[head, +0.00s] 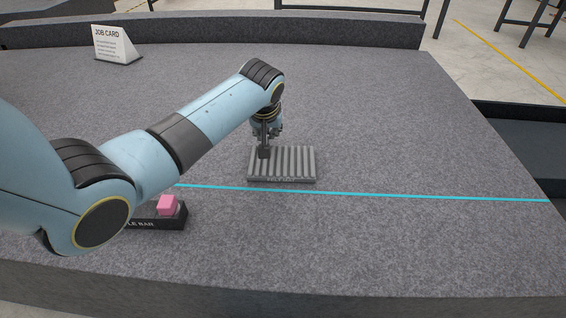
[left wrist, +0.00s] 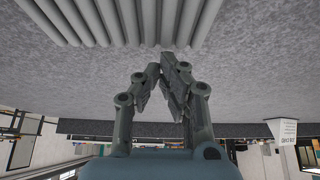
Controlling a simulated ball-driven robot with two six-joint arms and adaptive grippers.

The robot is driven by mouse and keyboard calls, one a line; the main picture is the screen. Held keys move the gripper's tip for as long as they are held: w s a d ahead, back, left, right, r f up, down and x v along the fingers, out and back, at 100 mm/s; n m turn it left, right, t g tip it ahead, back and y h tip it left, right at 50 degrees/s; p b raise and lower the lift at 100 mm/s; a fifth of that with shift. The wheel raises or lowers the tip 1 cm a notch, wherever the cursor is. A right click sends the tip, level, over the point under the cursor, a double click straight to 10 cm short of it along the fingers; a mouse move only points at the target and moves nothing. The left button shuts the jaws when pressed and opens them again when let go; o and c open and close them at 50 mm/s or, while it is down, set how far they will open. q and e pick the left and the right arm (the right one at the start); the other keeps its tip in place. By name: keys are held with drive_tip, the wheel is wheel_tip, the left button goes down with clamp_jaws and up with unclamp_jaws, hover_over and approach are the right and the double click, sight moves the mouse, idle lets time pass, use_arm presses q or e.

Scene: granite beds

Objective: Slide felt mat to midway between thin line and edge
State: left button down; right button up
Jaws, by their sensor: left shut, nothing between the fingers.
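The felt mat (head: 295,162) looks like a grey ribbed slab with a label on its front side. It lies flat on the granite bed, just beyond the thin cyan line (head: 400,195), with a narrow gap between them. The bed's front edge (head: 400,294) runs along the bottom of the head view. My left gripper (head: 264,154) is shut and empty, pointing down at the left part of the mat; I cannot tell if it touches. In the left wrist view the fingertips (left wrist: 168,62) meet close to the ribbed mat (left wrist: 130,18). My right gripper is out of view.
A dark holder (head: 150,224) with a pink block (head: 167,205) stands on the near side of the line, at left, partly behind my arm. A job card (head: 116,45) stands at the far left. The bed between line and front edge is clear at centre and right.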

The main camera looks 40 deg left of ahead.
use_arm(q)
drive_tip(key=shift+w+a, duration=0.1)
drive_tip(key=shift+w, duration=0.05)
idle(0.5)
drive_tip(key=shift+w+a, duration=0.35)
drive_tip(key=shift+w, duration=0.2)
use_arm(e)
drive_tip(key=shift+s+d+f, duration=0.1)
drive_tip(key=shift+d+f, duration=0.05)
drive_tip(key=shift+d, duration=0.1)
use_arm(q)
drive_tip(key=shift+f, duration=0.25)
drive_tip(key=shift+f+b, duration=0.25)
drive_tip(key=shift+b, duration=0.05)
drive_tip(key=shift+f, duration=0.2)
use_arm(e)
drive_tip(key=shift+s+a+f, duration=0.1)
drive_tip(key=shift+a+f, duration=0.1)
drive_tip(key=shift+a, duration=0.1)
use_arm(q)
drive_tip(key=shift+r, duration=0.1)
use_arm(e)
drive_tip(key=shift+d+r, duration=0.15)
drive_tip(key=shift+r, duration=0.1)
use_arm(q)
drive_tip(key=shift+p, duration=0.3)
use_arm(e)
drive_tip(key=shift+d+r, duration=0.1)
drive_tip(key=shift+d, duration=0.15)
